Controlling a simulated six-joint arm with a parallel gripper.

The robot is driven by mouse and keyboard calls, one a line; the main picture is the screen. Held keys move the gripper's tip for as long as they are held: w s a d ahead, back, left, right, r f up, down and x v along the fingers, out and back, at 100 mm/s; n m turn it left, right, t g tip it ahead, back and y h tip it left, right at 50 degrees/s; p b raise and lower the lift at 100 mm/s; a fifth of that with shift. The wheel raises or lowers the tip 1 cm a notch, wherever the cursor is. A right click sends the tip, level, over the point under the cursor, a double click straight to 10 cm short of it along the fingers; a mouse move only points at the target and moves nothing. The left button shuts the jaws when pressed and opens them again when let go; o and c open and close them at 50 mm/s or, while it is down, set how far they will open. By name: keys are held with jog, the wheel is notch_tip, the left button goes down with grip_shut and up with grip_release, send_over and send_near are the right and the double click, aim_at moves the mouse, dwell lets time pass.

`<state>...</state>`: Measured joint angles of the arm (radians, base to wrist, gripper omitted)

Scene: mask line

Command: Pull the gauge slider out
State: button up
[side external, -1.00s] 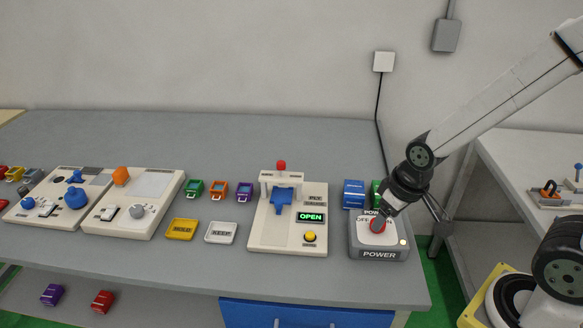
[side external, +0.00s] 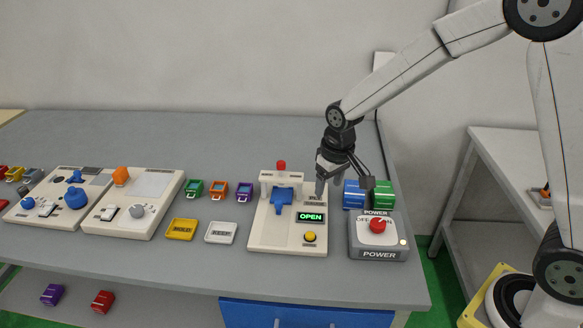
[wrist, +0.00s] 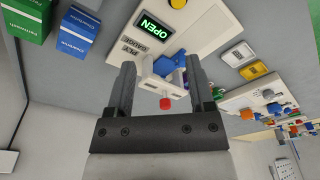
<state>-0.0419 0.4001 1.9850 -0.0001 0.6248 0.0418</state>
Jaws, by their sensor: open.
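The cream gauge station (side external: 262,240) stands on the bench, with a lit OPEN display (side external: 310,217) and a PLY GAUGE label (wrist: 142,47). A blue piece (side external: 282,198) sits under its white bridge (side external: 266,178), and a red knob (side external: 281,164) tops the bridge. I cannot tell for sure which part is the gauge slider. My gripper (side external: 340,183) is open and empty, above and to the right of the station, clear of it. In the wrist view, the blue piece (wrist: 168,64) and red knob (wrist: 166,103) show between the open jaws (wrist: 160,70).
The grey POWER box (side external: 365,242) with a red knob (side external: 377,225) stands to the right. Blue (side external: 354,196) and green (side external: 384,195) boxes stand behind it. Yellow (side external: 182,229) and white (side external: 221,232) trays and small coloured holders lie left. The bench behind is clear.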

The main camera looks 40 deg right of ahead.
jog(key=g, duration=0.2)
send_over(279, 201)
notch_tip(279, 201, down, 5)
jog(key=shift+f, duration=3.9)
grip_shut()
